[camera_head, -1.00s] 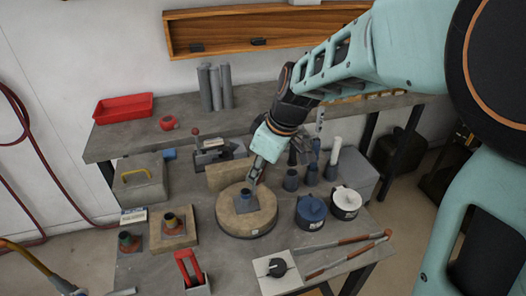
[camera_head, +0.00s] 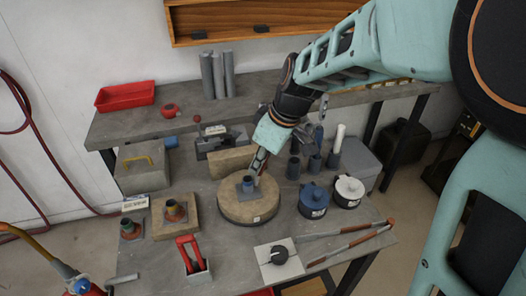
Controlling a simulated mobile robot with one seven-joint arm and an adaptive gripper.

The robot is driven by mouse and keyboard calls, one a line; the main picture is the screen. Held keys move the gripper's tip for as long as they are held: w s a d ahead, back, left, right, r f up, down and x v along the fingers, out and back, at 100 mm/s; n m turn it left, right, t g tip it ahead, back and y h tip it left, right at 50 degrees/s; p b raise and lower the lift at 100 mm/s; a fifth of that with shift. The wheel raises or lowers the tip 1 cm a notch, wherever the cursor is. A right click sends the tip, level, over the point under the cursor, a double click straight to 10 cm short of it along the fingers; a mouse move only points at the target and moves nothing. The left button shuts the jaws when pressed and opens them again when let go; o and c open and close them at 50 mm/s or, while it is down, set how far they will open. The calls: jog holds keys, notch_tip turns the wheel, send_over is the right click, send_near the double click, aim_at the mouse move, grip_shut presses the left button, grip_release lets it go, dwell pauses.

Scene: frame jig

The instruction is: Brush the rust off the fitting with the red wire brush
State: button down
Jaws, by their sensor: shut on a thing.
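A fitting (camera_head: 248,184), a blue-grey stub on a square grey plate, stands upright on a round tan block (camera_head: 232,211) mid-bench. My gripper (camera_head: 257,168) comes down from the upper right to just behind the stub. Its jaws are shut at the stub, seemingly on it, but the contact is partly hidden. Another fitting with a rust-orange base (camera_head: 175,210) stands on a square tan block, and one more (camera_head: 130,229) stands left of it. A red looped handle (camera_head: 184,244), perhaps the wire brush, stands in a grey holder at the front.
A blue pot (camera_head: 313,202) and a white pot (camera_head: 348,191) stand right of the round block. A black knob on a white plate (camera_head: 279,255) and long-handled tools (camera_head: 350,245) lie in front.

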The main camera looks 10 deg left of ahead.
jog(key=shift+f+b, duration=0.4)
jog(key=shift+f, duration=0.1)
jog(key=shift+w+a+r, duration=0.1)
jog(key=shift+w+a, duration=0.15)
jog(key=shift+w, duration=0.6)
jog(key=shift+s+d, duration=0.35)
jog(key=shift+s, duration=0.55)
jog(key=shift+w+a, duration=0.3)
jog(key=shift+w, duration=0.5)
jog(key=shift+s+d+b, duration=0.3)
jog(key=shift+s+b, duration=0.2)
jog(key=shift+s, duration=0.3)
jog(key=shift+w+a, duration=0.3)
jog(key=shift+w, duration=0.45)
jog(key=shift+s+d, duration=0.3)
jog(key=shift+s, duration=0.45)
